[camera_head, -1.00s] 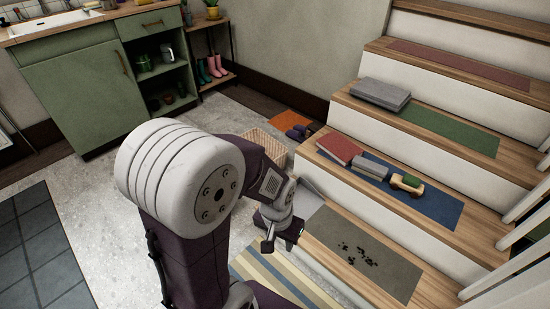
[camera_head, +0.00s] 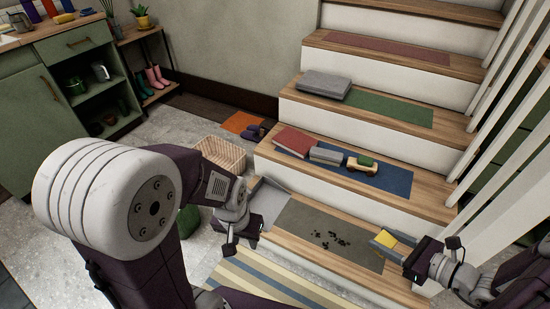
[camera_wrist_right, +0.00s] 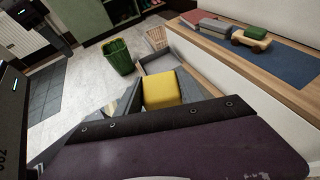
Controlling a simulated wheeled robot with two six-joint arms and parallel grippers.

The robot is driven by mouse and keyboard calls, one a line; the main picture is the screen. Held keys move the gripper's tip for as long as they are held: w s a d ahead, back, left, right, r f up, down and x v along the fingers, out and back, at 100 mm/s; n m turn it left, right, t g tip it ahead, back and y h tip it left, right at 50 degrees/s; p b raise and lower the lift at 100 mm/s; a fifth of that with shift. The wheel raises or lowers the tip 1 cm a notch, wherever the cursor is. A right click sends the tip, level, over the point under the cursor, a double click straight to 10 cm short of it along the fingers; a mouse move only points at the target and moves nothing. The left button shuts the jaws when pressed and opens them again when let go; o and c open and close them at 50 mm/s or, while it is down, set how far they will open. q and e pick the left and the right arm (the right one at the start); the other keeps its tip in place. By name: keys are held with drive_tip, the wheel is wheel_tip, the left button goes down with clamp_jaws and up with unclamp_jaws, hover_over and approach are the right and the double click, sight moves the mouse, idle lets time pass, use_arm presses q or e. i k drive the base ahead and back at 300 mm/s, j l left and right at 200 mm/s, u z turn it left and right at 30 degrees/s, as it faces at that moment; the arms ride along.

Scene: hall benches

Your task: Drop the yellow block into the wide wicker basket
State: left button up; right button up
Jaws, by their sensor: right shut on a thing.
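The yellow block (camera_head: 391,238) is held between the jaws of my right gripper (camera_head: 388,243), above the right part of the lowest step. In the right wrist view the yellow block (camera_wrist_right: 162,88) sits between the grey fingers. The wide wicker basket (camera_head: 222,153) stands on the floor left of the stairs, well away from the block; my left arm is close in front of it in the picture. The basket also shows in the right wrist view (camera_wrist_right: 156,37). My left gripper (camera_head: 241,243) looks open and empty, left of the lowest step.
A green bin (camera_wrist_right: 120,57), mostly hidden behind my left arm in the head view, and a grey tray (camera_wrist_right: 170,64) stand near the basket. A red book (camera_head: 295,142), grey block and toy car (camera_head: 362,164) lie on the second step. White balusters (camera_head: 480,105) rise at right.

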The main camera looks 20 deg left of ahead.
sight(225, 168)
drive_tip(key=j, duration=0.5)
drive_tip(key=j+z, duration=0.15)
drive_tip(key=j, duration=0.3)
drive_tip(key=k+j, duration=0.1)
drive_tip(key=j, duration=0.4)
drive_tip(key=j+z, duration=0.1)
drive_tip(key=j, duration=0.4)
drive_tip(key=k+j+z, duration=0.1)
drive_tip(key=j, duration=0.35)
drive_tip(key=k+j, duration=0.15)
drive_tip(key=j, duration=0.3)
drive_tip(key=j+z, duration=0.1)
drive_tip(key=j, duration=0.4)
drive_tip(key=k+j+z, duration=0.1)
drive_tip(key=j, duration=0.35)
drive_tip(key=i+j+z, duration=0.1)
drive_tip(key=j, duration=0.25)
drive_tip(key=i+j, duration=0.2)
drive_tip(key=j, duration=0.2)
drive_tip(key=i+j+z, duration=0.15)
drive_tip(key=j, duration=0.2)
drive_tip(key=i+j+z, duration=0.1)
drive_tip(key=j, duration=0.3)
drive_tip(key=i+j+z, duration=0.1)
drive_tip(key=j, duration=0.3)
drive_tip(key=i+j, duration=0.15)
drive_tip(key=j, duration=0.3)
drive_tip(key=i+j+z, duration=0.2)
drive_tip(key=i+j, duration=0.75)
drive_tip(key=i, duration=0.15)
